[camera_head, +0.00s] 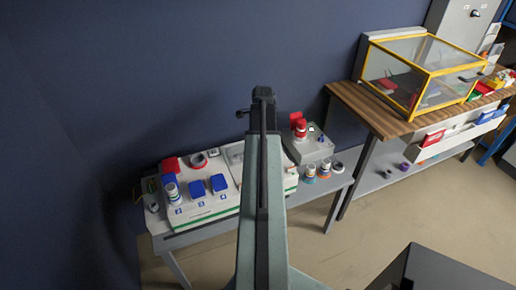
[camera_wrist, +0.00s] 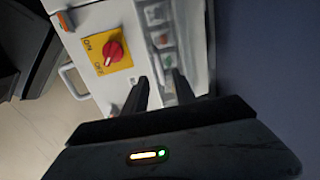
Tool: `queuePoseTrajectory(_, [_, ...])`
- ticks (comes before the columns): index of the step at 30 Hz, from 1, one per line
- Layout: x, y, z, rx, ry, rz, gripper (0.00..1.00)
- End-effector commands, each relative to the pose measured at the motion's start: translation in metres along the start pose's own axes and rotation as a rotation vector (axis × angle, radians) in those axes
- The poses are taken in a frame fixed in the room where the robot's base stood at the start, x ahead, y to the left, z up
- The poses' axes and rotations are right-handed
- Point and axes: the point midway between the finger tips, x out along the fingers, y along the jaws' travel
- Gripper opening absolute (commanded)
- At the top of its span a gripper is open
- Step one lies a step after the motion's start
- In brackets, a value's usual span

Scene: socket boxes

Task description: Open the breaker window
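In the wrist view a white box (camera_wrist: 120,20) carries a yellow plate (camera_wrist: 97,45) with a red rotary knob (camera_wrist: 113,52), marked ON and OFF. Beside the plate, to its right, is the breaker window (camera_wrist: 165,40), a narrow strip with several small coloured parts inside. I cannot tell whether its cover is closed. My gripper (camera_wrist: 160,84) shows two dark fingers, apart, with nothing seen between them. The fingers overlap the lower end of the window in the picture; I cannot tell whether they touch it. In the head view my arm hides much of the middle, including part of the boxes.
In the head view a grey table (camera_head: 335,186) holds a white socket box (camera_head: 205,213) with blue covers (camera_head: 219,182) and a grey box (camera_head: 312,148) with a red part. A wooden bench (camera_head: 375,113) with a yellow-framed clear case (camera_head: 425,75) stands right. A dark blue wall is behind.

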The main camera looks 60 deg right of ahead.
Motion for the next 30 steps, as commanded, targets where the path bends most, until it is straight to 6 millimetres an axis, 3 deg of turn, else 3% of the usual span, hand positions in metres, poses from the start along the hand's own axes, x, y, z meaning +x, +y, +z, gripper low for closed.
queuePoseTrajectory(1, [0.019,0.001,0.0,0.0,0.0,0.0,0.33])
queuePoseTrajectory(4, [0.03,0.001,0.0,0.0,0.0,0.0,0.33])
queuePoseTrajectory(13, [0.03,0.0,0.0,0.0,0.0,0.0,0.33])
queuePoseTrajectory(17, [0.03,0.0,0.0,0.0,0.0,0.0,0.0])
queuePoseTrajectory(30, [0.03,0.001,-0.001,0.001,0.0,0.002,0.0])
